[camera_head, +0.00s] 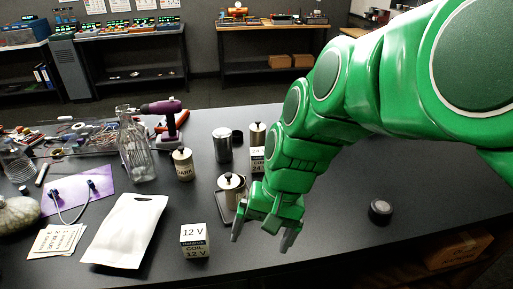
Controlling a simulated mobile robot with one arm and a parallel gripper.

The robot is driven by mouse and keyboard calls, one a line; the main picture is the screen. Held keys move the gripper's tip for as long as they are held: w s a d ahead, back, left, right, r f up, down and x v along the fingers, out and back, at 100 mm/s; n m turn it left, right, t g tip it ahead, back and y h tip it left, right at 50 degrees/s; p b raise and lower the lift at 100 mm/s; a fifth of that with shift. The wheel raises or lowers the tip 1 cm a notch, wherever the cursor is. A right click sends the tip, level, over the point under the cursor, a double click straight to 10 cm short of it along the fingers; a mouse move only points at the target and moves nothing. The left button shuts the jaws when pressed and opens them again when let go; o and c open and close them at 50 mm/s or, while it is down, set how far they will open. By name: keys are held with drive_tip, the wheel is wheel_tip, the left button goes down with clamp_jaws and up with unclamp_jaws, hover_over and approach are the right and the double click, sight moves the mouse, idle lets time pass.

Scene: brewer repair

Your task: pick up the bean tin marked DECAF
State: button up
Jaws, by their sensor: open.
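No label reading DECAF can be made out. A small cream tin (182,166) with a dark knob stands left of centre, its dark lettering too small to read surely. A similar cream and metal tin (258,134) stands farther back, partly hidden by a box, with no readable label. A metal canister (231,191) with a dark knob stands on a small tray or scale, just left of my gripper. My gripper (262,233) is open and empty, pointing down over the table, right of the 12 V box and apart from the tins.
A 12 V coil box (194,241) and a 24 V coil box (257,160) stand nearby. A steel cylinder (222,145), glass bottle (137,148), purple drill (168,120) and white pouch (125,231) crowd the left. Right of my arm is mostly clear, except a dark round knob (380,211).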

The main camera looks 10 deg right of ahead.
sight(259, 126)
drive_tip(key=w+a+r+m+t+y, duration=0.15)
drive_tip(key=w+m, duration=0.25)
drive_tip(key=w, duration=0.5)
drive_tip(key=w+a+r+m+t+y, duration=0.1)
drive_tip(key=w+a+m+y, duration=0.15)
drive_tip(key=w, duration=0.65)
drive_tip(key=w+a+r+m+t+y, duration=0.1)
drive_tip(key=w+m+t+y, duration=0.2)
drive_tip(key=w, duration=0.6)
drive_tip(key=w+d+f+m+t+h, duration=0.1)
drive_tip(key=w+d+f+m+t, duration=0.25)
drive_tip(key=w+d+m, duration=0.65)
drive_tip(key=w+d+f+m+t+h, duration=0.1)
drive_tip(key=w+d+f+m+t, duration=0.1)
drive_tip(key=w+d+f+m, duration=0.55)
drive_tip(key=shift+n, duration=0.8)
drive_tip(key=w+a, duration=0.1)
drive_tip(key=w, duration=0.1)
drive_tip(key=w+a, duration=0.1)
drive_tip(key=w, duration=0.2)
drive_tip(key=w+a, duration=0.1)
drive_tip(key=w, duration=0.2)
drive_tip(key=shift+a+f, duration=0.3)
drive_tip(key=shift+f, duration=0.1)
drive_tip(key=shift+w+a+f, duration=0.2)
drive_tip(key=shift+w+a, duration=0.15)
drive_tip(key=shift+w, duration=0.15)
clamp_jaws()
